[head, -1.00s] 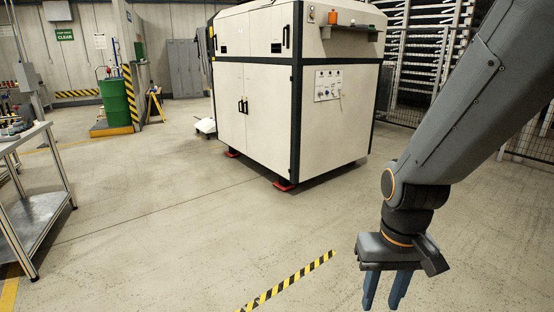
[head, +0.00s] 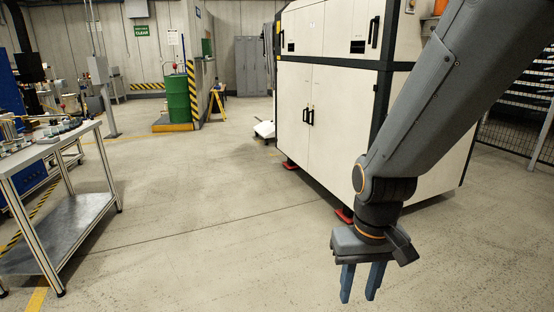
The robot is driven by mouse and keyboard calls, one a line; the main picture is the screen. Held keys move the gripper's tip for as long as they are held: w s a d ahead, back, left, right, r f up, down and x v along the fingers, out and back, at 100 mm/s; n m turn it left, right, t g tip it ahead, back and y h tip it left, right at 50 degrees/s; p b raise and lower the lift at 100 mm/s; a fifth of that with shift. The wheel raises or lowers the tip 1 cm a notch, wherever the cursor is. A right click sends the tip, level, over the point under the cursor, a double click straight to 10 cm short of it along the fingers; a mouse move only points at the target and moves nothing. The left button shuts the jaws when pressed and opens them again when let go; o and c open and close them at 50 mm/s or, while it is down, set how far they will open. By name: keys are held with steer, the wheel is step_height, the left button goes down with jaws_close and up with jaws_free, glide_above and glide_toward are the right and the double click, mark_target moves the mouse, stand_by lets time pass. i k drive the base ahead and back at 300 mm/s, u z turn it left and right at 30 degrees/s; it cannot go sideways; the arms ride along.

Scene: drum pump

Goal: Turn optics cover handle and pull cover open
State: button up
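A large cream cabinet machine (head: 340,110) with black edges stands right of centre. Its upper section has a black vertical handle (head: 374,32) on the right and a smaller handle (head: 282,39) at the left. Its lower double doors carry a pair of black handles (head: 308,116). No label shows which part is the optics cover. All these panels look shut. My gripper (head: 360,285) hangs in front of the machine, pointing down, its two blue fingers apart with nothing between them. It is well short of the handles. My arm hides part of the machine's right side.
A metal workbench (head: 68,215) with small parts on top stands at the left. A green drum (head: 178,98) stands at the back on a yellow-edged base. A white object (head: 265,129) lies beside the machine. The floor between bench and machine is clear.

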mark_target(347, 23)
steer(key=i, duration=1.7)
steer(key=z, duration=0.3)
steer(key=i, duration=1.55)
steer(key=z, duration=0.25)
